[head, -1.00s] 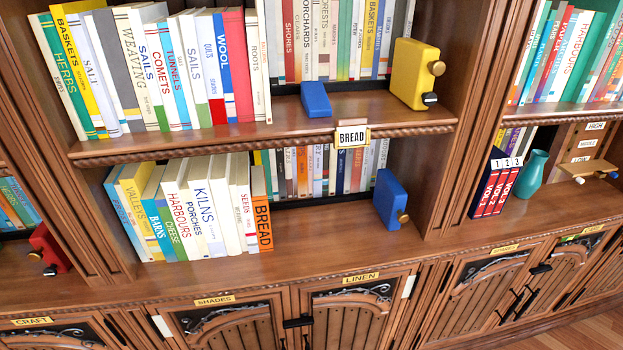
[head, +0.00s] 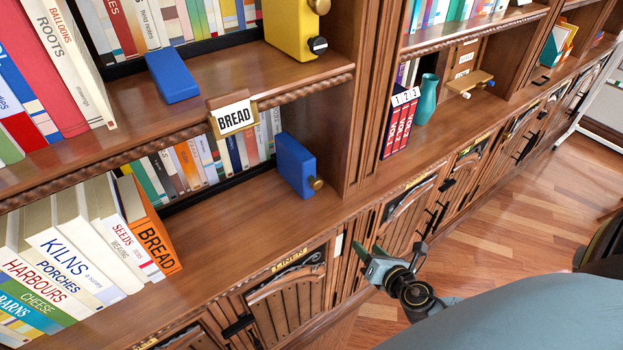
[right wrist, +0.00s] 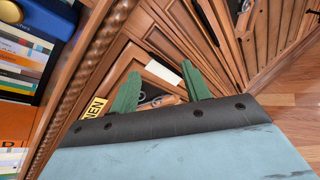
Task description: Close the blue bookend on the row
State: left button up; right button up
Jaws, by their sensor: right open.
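The blue bookend (head: 296,165), a block with a brass knob (head: 316,184), stands upright on the lower shelf near its right end. Part of it shows at the top left of the right wrist view (right wrist: 50,14). The row of books (head: 75,245) on that shelf ends in a tilted orange BREAD book (head: 150,230). A wide gap of bare shelf lies between that book and the bookend. My right gripper (head: 400,256) is open and empty, in front of the cabinet doors, below and right of the bookend. Its green fingers (right wrist: 160,88) are apart. My left gripper is not in view.
The upper shelf holds a blue wedge (head: 172,75) and a yellow bookend (head: 293,28). A wooden upright (head: 372,100) stands right of the bookend. Red volumes (head: 400,122) and a teal vase (head: 426,98) stand beyond it.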

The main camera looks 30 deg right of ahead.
aim_at(318, 186)
jog(key=w+a+r+n+t+y, duration=0.1)
jog(key=a+r+n+t+y, duration=0.15)
jog(key=r+n, duration=0.4)
jog(key=w+a+r+n+t+y, duration=0.1)
jog(key=w+a+r+n+t, duration=0.2)
jog(key=r, duration=0.6)
jog(key=shift+m+g, duration=0.35)
jog(key=shift+g, duration=0.1)
jog(key=w, duration=0.4)
jog(key=w+a+p, duration=0.1)
jog(key=w, duration=0.6)
jog(key=shift+w+a+f, duration=0.2)
jog(key=shift+w+a, duration=0.05)
jog(key=shift+w, duration=0.15)
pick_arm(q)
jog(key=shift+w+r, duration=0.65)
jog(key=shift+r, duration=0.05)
pick_arm(e)
jog(key=shift+a, duration=0.1)
grip_shut()
